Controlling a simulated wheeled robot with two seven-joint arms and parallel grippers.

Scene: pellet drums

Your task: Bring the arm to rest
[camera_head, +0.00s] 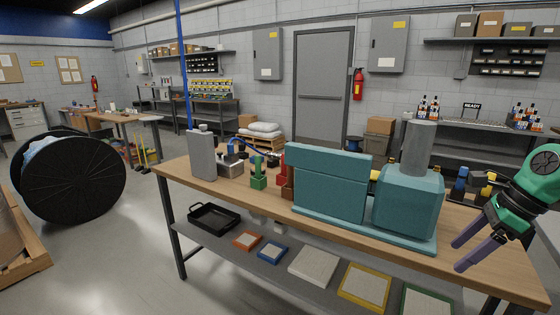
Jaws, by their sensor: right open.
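My right arm (530,192), green and black, comes in from the right edge. Its right gripper (458,256) has two dark purple fingers spread apart, pointing down and to the left. The gripper is open, with nothing between the fingers. It shows over the right part of the wooden workbench (470,268), just right of a teal machine (408,203). I cannot tell how high the fingertips are above the bench top. My left gripper is not in view.
The teal machine, with a grey cylinder on top, fills the bench's middle. A shelf below holds a black tray (213,217) and coloured frames. A black spool (70,180) stands on the floor left; floor between is clear.

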